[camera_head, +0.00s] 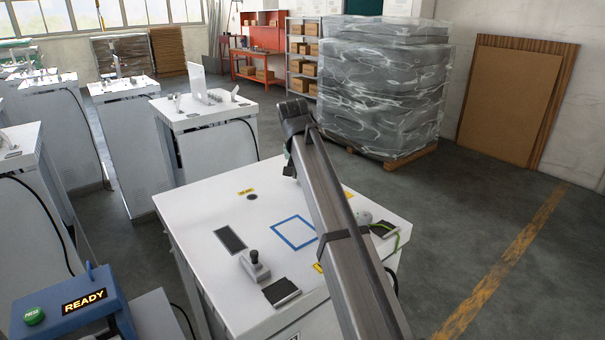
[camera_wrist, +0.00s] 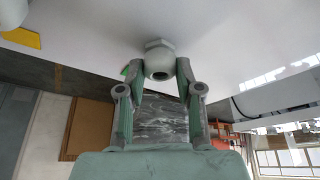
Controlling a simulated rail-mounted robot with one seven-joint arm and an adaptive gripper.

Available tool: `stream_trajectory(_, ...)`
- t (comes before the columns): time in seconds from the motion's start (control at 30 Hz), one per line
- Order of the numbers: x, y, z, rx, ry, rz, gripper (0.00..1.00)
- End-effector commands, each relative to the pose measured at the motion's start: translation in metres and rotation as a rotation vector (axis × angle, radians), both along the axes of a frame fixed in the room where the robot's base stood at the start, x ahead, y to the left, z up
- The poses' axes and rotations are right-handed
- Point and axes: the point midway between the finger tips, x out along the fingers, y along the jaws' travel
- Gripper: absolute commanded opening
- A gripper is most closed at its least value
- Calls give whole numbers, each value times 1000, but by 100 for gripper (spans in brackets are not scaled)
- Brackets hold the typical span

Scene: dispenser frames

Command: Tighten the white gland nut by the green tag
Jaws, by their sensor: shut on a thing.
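In the wrist view, the white gland nut (camera_wrist: 160,61) sticks out of a white panel face. It has a hex-shaped collar and a rounded end with a dark opening. My gripper (camera_wrist: 161,70) has one finger on each side of the nut and is shut on it. In the head view, my arm crosses the white cabinet top and hides the nut and most of the gripper.
The cabinet top carries a joystick (camera_head: 254,266), a blue square outline (camera_head: 294,232) and a dark grille (camera_head: 230,239). A yellow label (camera_wrist: 21,38) shows in the wrist view. A blue READY box (camera_head: 72,304) stands front left. A wrapped pallet (camera_head: 383,88) stands behind; floor at right is clear.

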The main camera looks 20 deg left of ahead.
Motion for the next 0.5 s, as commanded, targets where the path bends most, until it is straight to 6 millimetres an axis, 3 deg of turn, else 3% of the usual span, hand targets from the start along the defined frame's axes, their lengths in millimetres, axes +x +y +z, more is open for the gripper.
stream_trajectory(0.5,2,4,-1,-1,0,-489,0)
